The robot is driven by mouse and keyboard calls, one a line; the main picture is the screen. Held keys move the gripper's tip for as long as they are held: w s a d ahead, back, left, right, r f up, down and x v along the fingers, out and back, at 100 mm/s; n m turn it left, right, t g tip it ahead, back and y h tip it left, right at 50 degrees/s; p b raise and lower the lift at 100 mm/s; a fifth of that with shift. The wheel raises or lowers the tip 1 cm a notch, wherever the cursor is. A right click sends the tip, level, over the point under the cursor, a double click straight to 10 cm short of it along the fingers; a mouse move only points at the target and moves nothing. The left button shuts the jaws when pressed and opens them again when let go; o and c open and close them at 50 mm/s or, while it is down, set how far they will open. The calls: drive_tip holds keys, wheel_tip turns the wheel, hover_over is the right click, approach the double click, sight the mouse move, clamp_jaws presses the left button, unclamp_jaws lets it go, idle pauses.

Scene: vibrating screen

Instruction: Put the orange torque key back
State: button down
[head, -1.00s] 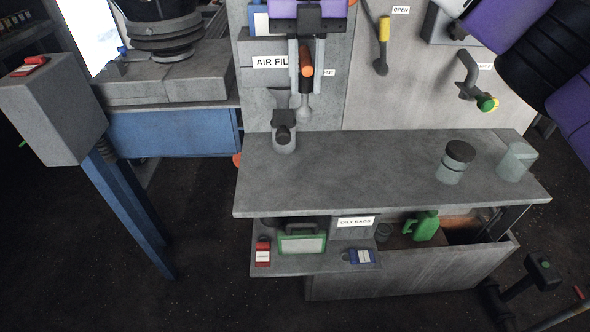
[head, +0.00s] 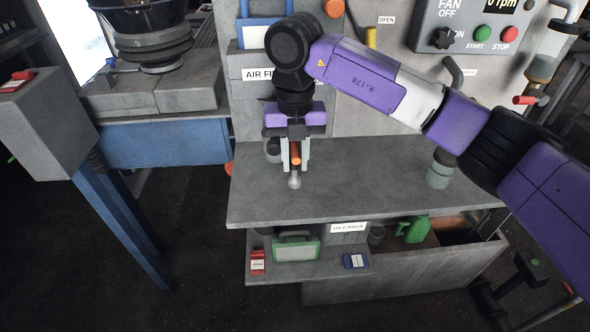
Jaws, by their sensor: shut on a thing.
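The orange torque key (head: 295,153) is upright in my gripper (head: 295,160). My gripper is shut on it and points down, a finger on each side of the orange grip. The key's grey lower end (head: 295,181) hangs below the fingers, over the left part of the grey bench top (head: 350,190). I cannot tell whether its tip touches the bench. A grey holder-like fixture (head: 271,151) stands just left of and behind my gripper and is mostly hidden by it.
A grey jar (head: 439,170) stands on the bench at right, below my arm. The control box (head: 470,30) is on the back panel. A lower shelf holds a green-framed case (head: 297,248), a red item (head: 257,262) and a blue item (head: 355,261). The bench's middle is clear.

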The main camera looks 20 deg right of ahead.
sight(295, 170)
wheel_tip(295, 170, down, 4)
drive_tip(key=shift+r, duration=0.15)
drive_tip(key=c, duration=1.2)
unclamp_jaws()
wheel_tip(295, 170, up, 12)
drive_tip(key=shift+r+b, duration=0.1)
drive_tip(key=shift+b, duration=0.6)
